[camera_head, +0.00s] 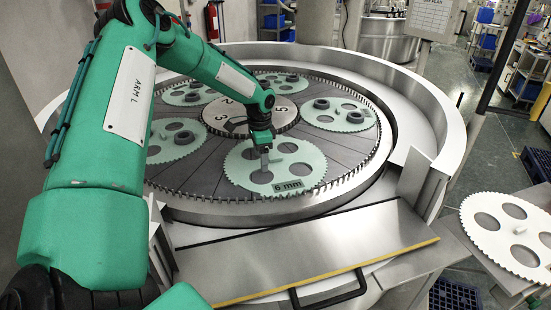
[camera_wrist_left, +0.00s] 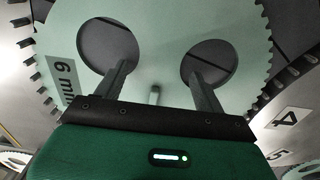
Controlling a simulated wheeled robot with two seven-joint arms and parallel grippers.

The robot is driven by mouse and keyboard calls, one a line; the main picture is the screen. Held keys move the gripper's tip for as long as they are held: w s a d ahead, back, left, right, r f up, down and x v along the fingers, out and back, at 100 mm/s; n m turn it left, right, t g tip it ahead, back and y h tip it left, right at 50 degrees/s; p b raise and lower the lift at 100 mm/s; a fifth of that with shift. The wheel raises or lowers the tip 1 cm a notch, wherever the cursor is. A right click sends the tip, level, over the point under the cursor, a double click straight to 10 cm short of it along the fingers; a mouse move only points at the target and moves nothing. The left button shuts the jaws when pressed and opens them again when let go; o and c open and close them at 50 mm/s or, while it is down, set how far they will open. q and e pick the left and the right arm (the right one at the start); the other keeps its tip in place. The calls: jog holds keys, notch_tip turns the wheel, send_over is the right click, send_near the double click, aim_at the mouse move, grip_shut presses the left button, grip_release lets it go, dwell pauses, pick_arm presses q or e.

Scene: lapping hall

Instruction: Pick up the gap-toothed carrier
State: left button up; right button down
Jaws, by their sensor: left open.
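A pale green toothed carrier (camera_head: 240,171) with round holes and a "6 mm" label lies flat at the front of the round lapping plate (camera_head: 200,180). It also fills much of the left wrist view (camera_wrist_left: 155,35). I cannot make out clearly which carrier has a gap in its teeth. My left gripper (camera_head: 265,165) is over this carrier. In the left wrist view its two fingers (camera_wrist_left: 158,80) stand apart, with a small upright grip (camera_wrist_left: 155,95) on the carrier between them. I cannot tell whether the fingers touch it. My right gripper is not in view.
Several other carriers, one at the right (camera_head: 335,121), lie around the numbered centre hub (camera_head: 246,116); some bear dark rings. A toothed ring and metal rim (camera_head: 440,130) enclose the plate. A white carrier (camera_head: 490,232) lies on a side stand at right. A steel panel (camera_head: 300,250) is in front.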

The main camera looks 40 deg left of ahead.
pick_arm(q)
jog(key=shift+f, duration=0.2)
jog(key=shift+d, duration=0.1)
jog(key=shift+s+r, duration=0.1)
jog(key=shift+c, duration=0.4)
jog(key=c, duration=1.4)
grip_shut()
jog(key=shift+r, duration=0.15)
